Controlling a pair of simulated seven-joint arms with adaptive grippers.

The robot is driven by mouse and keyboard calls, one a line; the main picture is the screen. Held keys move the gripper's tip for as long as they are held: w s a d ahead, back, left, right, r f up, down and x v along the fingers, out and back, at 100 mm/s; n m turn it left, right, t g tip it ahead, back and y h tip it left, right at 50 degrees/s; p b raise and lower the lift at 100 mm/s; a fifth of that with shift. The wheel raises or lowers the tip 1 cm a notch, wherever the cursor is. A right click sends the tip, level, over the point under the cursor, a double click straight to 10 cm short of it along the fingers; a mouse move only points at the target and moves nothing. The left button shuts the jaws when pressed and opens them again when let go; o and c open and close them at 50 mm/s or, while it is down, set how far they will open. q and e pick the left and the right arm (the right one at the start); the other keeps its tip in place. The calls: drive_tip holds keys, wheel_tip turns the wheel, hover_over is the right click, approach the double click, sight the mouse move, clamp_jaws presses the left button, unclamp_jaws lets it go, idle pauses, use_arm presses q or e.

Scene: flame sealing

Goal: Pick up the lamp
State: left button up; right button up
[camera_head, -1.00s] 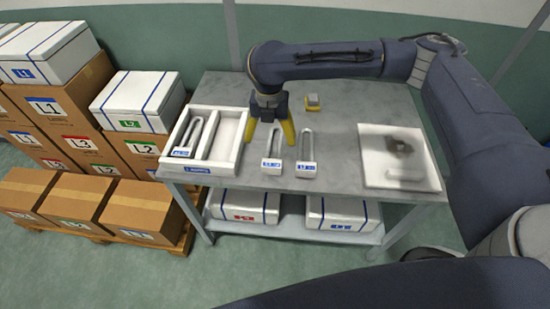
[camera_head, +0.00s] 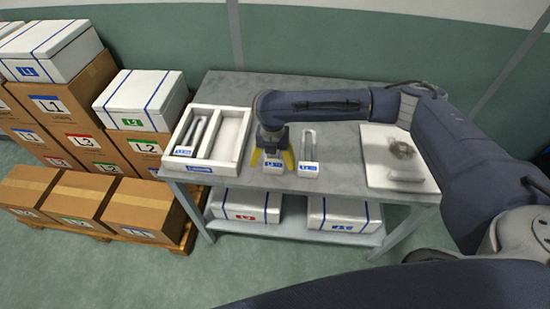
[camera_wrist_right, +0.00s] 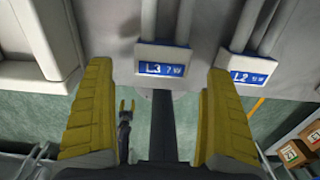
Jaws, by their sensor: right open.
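In the right wrist view the L3 base (camera_wrist_right: 164,58) lies between the two open fingers (camera_wrist_right: 157,75), with a gap on each side. Another lamp (camera_head: 198,133) lies in the white tray.
The white two-slot tray (camera_head: 240,140) is left of the gripper, its right slot empty. A white pad (camera_head: 385,178) with a small blurred object lies at the table's right. Boxes (camera_head: 140,100) are stacked left of the table. The table's back is clear.

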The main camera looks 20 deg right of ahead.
sight(273, 166)
drive_tip(key=shift+f, duration=2.3)
drive_tip(key=c, duration=1.4)
